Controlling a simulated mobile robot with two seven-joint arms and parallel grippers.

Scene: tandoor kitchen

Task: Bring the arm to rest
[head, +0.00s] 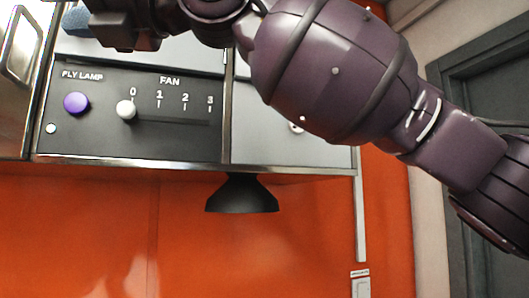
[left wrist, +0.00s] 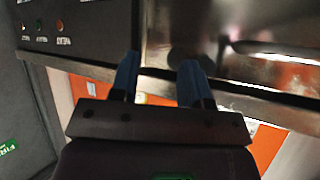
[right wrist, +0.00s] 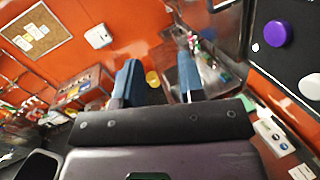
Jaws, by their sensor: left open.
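The right arm comes in from the right in the head view and crosses in front of the hood panel. My right gripper (head: 76,20) is at the top left, partly cut off, with one blue fingertip showing. In the right wrist view my right gripper (right wrist: 160,82) has its two blue fingers apart with nothing between them. My left gripper (left wrist: 157,80) shows only in the left wrist view, its blue fingers apart and empty, near a shiny metal hood surface (left wrist: 225,30).
A black control panel (head: 90,140) has a purple fly lamp knob (head: 76,103) and a white fan slider knob (head: 126,110) near 0. A black cone-shaped fitting (head: 241,195) hangs below. A cork board (right wrist: 36,30) hangs on the orange wall. A dark door (head: 490,90) stands at the right.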

